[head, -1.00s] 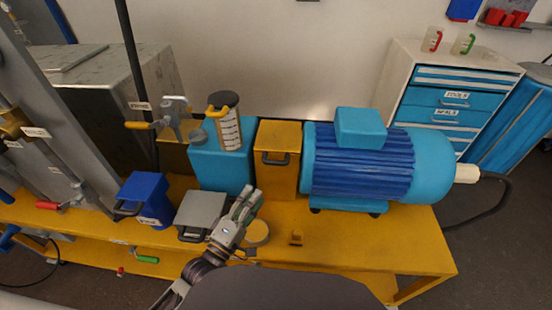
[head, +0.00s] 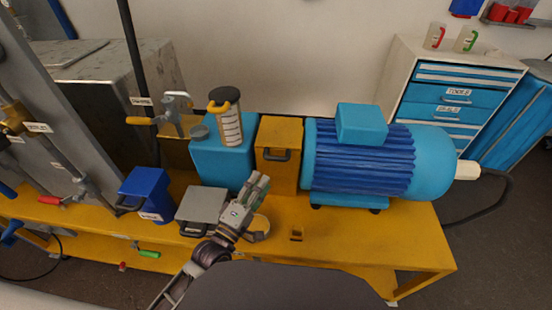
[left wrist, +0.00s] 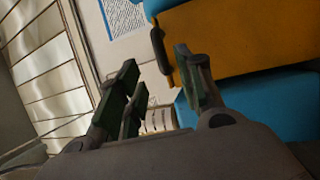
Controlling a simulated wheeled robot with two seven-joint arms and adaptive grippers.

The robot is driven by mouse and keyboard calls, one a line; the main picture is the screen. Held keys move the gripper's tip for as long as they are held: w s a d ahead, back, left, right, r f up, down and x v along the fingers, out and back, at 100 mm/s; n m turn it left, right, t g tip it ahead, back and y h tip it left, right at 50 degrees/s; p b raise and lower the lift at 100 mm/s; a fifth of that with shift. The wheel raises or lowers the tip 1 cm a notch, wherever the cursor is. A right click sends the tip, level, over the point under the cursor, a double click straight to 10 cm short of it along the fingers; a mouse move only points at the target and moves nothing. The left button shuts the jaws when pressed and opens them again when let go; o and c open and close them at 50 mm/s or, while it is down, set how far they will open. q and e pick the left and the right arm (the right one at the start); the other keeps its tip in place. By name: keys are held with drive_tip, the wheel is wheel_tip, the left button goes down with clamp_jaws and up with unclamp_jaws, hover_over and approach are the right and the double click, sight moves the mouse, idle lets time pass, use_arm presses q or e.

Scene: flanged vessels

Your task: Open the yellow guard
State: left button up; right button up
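The yellow guard (head: 279,139) is a box-shaped cover with a dark handle (head: 277,155) on its front. It stands between the light-blue pump block and the blue motor. In the left wrist view the guard (left wrist: 240,38) fills the upper right, with its dark handle (left wrist: 160,48) at its left edge. My left gripper (head: 260,182) is below and slightly left of the handle in the head view, apart from it. In the left wrist view its two fingers (left wrist: 158,85) are spread, with nothing held between them. My right gripper is not in view.
The blue ribbed motor (head: 362,160) is right of the guard. A light-blue block (head: 222,165) with a clear cylinder (head: 231,127) is to its left. A grey box (head: 203,207) and dark-blue box (head: 147,192) stand further left. The yellow bench (head: 360,238) is clear at front right.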

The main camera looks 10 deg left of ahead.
sight(276, 157)
use_arm(q)
drive_tip(key=shift+x, duration=5.2)
clamp_jaws()
